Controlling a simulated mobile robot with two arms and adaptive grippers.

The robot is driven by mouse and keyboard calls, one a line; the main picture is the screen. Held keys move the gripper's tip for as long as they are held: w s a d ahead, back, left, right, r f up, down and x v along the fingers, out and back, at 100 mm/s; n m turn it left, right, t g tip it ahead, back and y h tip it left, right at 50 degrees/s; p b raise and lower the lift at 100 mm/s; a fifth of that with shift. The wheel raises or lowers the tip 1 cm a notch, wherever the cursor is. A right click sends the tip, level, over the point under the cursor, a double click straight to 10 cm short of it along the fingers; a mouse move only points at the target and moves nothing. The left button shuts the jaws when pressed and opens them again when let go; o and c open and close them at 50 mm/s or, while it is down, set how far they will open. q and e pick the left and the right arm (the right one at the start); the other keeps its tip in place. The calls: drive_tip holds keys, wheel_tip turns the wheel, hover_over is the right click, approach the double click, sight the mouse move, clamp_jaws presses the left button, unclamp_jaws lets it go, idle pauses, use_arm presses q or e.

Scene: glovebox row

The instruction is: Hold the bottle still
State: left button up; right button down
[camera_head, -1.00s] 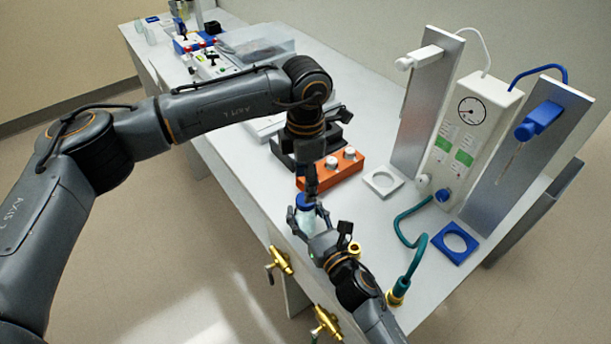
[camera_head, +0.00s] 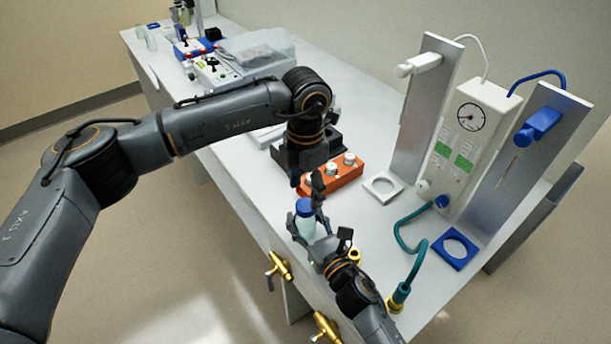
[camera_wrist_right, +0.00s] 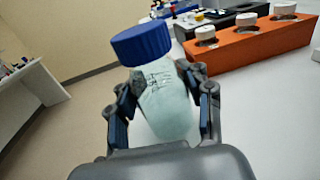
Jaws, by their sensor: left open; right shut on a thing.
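The bottle (camera_head: 304,222) has a blue cap (camera_head: 304,207) and a pale, see-through body. My right gripper (camera_head: 306,228) is shut on the bottle's body near the front edge of the bench. In the right wrist view the bottle (camera_wrist_right: 170,105) stands slightly tilted between the fingers of the right gripper (camera_wrist_right: 165,112), with the blue cap (camera_wrist_right: 141,42) on top and clear of them. My left gripper (camera_head: 314,186) points down just above and beside the cap. It is open and holds nothing; its fingertips look close to the cap, and I cannot tell whether they touch it.
An orange rack (camera_head: 336,177) with several white-capped vials stands behind the grippers. A white square holder (camera_head: 382,186) and a blue one (camera_head: 455,249) lie to the right before two metal stands and a gauge box (camera_head: 470,135). A teal hose (camera_head: 410,245) runs near the right arm.

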sight(305, 204)
use_arm(q)
drive_tip(key=shift+f, duration=2.25)
drive_tip(key=c, duration=1.2)
drive_tip(key=o, duration=1.4)
drive_tip(key=shift+c, duration=0.2)
wheel_tip(305, 204, up, 12)
